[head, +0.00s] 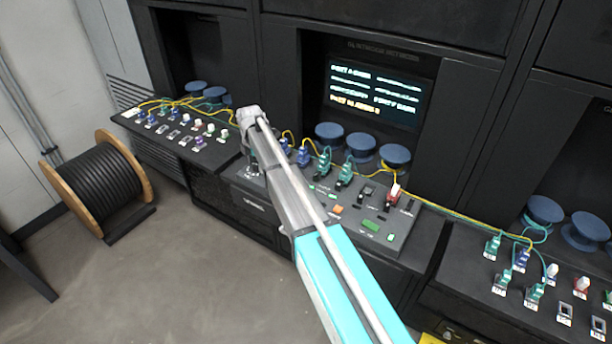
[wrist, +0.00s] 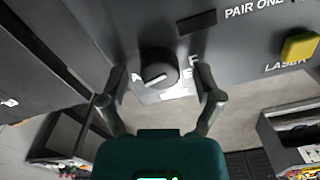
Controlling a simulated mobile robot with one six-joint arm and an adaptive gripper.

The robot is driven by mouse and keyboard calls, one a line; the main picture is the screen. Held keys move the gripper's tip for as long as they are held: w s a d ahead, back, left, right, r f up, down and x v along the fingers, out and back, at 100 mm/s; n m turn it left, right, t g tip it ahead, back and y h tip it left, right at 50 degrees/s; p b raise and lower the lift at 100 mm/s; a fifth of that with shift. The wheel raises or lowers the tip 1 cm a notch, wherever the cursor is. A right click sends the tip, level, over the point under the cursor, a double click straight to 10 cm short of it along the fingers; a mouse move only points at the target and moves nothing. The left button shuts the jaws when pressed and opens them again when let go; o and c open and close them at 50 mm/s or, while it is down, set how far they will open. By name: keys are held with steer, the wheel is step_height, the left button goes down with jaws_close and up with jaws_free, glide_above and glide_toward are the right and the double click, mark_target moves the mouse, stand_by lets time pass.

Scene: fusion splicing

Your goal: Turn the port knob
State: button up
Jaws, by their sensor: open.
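The port knob (wrist: 158,68) is a round black knob with a white pointer mark, on the dark console panel in the wrist view. The mark lies slanted, close to level in the picture. My gripper (wrist: 161,77) is open, with one finger on each side of the knob. Gaps show between the fingers and the knob, and nothing is gripped. White lettering beside the knob is partly hidden. In the head view my arm reaches to the left end of the console (head: 340,214), and the knob cannot be made out there.
A yellow button (wrist: 300,46) marked LASER sits right of the knob. In the head view, several plugs with yellow and teal cables stand on the console below a lit screen (head: 372,92). A side panel (head: 180,152) and a cable spool (head: 98,188) are at left. Open floor lies in front.

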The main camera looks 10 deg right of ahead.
mark_target(256, 164)
steer(key=shift+n, duration=1)
step_height(256, 164, up, 14)
steer(key=p, duration=1.4)
steer(key=s+d+m, duration=0.6)
steer(key=s+m, duration=0.4)
steer(key=s, duration=0.2)
steer(key=s+d+f+m+b, duration=0.1)
steer(key=s+d+m, duration=0.5)
steer(key=s+m, duration=0.4)
steer(key=shift+s+d+t, duration=0.3)
steer(key=shift+s+d, duration=0.05)
steer(key=shift+s, duration=0.7)
steer(key=shift+f, duration=0.1)
steer(key=s+d+f+m+b, duration=0.2)
steer(key=s+f+m+b, duration=0.3)
steer(key=s, duration=0.4)
steer(key=shift+s+d+f+m+b, duration=0.2)
steer(key=shift+s+f+m+b, duration=0.1)
steer(key=shift+f+b, duration=0.25)
